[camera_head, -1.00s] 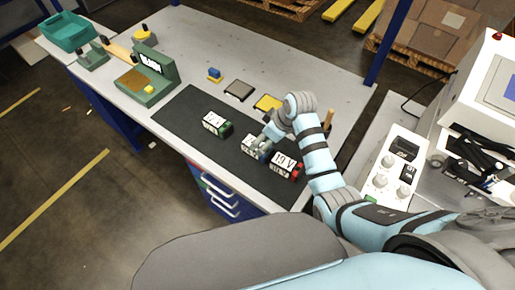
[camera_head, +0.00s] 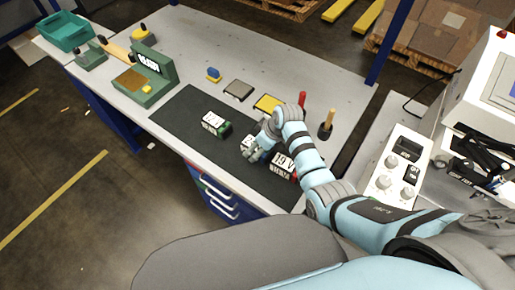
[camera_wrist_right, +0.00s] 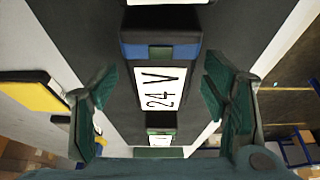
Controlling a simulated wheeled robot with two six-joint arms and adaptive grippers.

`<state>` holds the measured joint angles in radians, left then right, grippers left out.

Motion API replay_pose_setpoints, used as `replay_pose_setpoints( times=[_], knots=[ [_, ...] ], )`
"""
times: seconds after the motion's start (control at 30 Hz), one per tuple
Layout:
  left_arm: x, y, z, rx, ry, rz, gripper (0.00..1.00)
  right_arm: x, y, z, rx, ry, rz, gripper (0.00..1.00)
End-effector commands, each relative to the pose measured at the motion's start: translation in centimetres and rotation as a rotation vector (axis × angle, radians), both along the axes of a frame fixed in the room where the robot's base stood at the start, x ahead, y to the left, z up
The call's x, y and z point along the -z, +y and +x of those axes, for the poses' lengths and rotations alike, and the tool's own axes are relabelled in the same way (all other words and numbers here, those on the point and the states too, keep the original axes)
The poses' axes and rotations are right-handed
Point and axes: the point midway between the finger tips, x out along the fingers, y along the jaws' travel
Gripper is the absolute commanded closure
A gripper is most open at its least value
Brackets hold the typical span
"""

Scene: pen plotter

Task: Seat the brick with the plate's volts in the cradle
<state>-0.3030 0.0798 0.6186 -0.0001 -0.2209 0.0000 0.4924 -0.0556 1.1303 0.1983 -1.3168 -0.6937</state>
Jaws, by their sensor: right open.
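Three dark bricks with white labels lie on the black mat (camera_head: 180,115). The green-ended brick (camera_head: 214,124) is left, its label too small to read. The red-ended brick (camera_head: 283,164) on the right reads 19 V. The middle brick is mostly hidden by my right gripper (camera_head: 256,144) in the head view. In the right wrist view it is a blue-ended brick (camera_wrist_right: 162,88) reading 24 V. My right gripper (camera_wrist_right: 160,100) is open, its fingers on either side of this brick, with gaps visible. The green cradle (camera_head: 158,93) stands at the mat's left; its plate (camera_head: 149,62) is unreadable. My left gripper is not in view.
A grey pad (camera_head: 239,89), a yellow pad (camera_head: 268,103) and a small blue-and-yellow item (camera_head: 213,75) lie behind the mat. A wooden-handled tool (camera_head: 327,122) stands right of my arm. A teal bin (camera_head: 65,32) is far left. The table's back middle is clear.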

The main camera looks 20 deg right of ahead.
Motion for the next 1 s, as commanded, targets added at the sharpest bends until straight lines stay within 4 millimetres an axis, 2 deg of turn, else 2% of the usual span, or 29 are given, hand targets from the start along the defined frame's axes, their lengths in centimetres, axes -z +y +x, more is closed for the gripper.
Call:
replay_pose_setpoints(
  times=[0.3,0.7,0.73,0.77,1.0],
  knots=[
    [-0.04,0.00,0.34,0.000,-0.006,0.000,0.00,0.09,-0.01,0.01,0.000,0.000,0.000,0.32],
    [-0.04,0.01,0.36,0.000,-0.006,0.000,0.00,0.09,0.00,-0.01,0.000,0.000,0.000,0.95],
    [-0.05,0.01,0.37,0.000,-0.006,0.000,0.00,0.05,0.01,0.04,0.000,-0.001,0.000,0.95],
    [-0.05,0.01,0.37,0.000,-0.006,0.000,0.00,0.05,0.01,0.04,0.000,-0.001,0.000,1.00],
    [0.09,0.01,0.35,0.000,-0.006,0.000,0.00,-0.27,0.01,0.05,0.000,-0.002,0.001,1.00]
  ],
)
